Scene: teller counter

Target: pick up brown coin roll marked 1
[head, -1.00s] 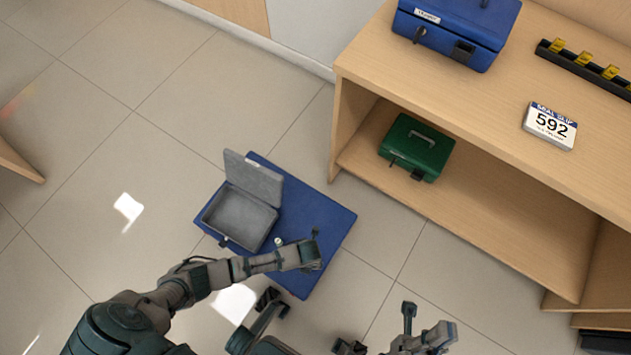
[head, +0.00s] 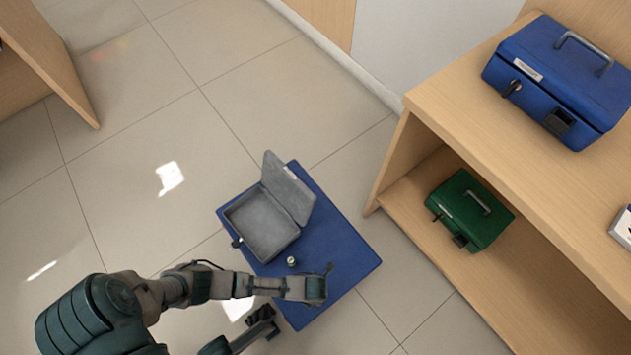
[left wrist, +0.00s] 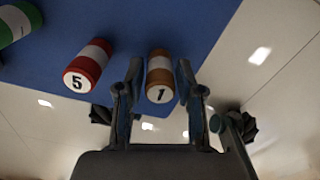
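The brown coin roll marked 1 (left wrist: 159,76) shows in the left wrist view, with a white band and the number on its near end. My left gripper (left wrist: 159,70) is open, and its two fingers stand on either side of that roll with narrow gaps. In the head view my left gripper (head: 318,290) is over the right front part of the blue mat (head: 345,258), and my arm hides the brown roll. A red roll marked 5 (left wrist: 86,66) is just left of the fingers.
A green roll (left wrist: 17,24) is at the upper left of the wrist view. A small roll (head: 291,262) stands by an open grey box (head: 262,222) on the mat. A shelf unit holds a green box (head: 470,210) and a blue box (head: 560,80).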

